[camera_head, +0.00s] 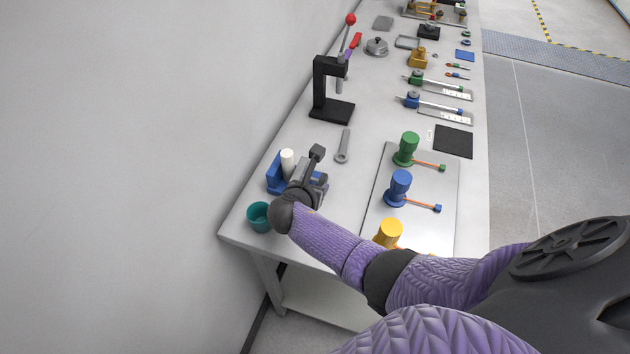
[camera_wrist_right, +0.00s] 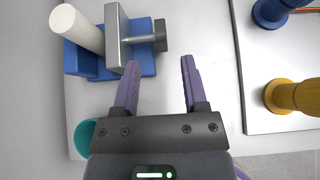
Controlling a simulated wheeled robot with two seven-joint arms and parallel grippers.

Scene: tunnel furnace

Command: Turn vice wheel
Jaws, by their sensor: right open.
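The vice (camera_head: 273,178) has a blue body and stands at the near left of the table with a white cylinder (camera_head: 288,161) in it. In the right wrist view the vice's blue body (camera_wrist_right: 146,59), white cylinder (camera_wrist_right: 78,29), grey jaw plate (camera_wrist_right: 116,38) and dark wheel (camera_wrist_right: 160,36) on a short screw show at the upper left. My right gripper (camera_head: 305,186) covers part of the vice in the head view. In the right wrist view the right gripper (camera_wrist_right: 159,68) is open and empty, with the wheel ahead of its fingertips. Contact is not visible. My left gripper is not in view.
A teal cup (camera_head: 259,217) stands by the near left corner. A grey plate (camera_head: 372,205) with green (camera_head: 406,150), blue (camera_head: 398,187) and yellow (camera_head: 389,233) handled pieces lies to the right. A wrench (camera_head: 343,146) and black press (camera_head: 331,108) are farther back. A wall borders the left side.

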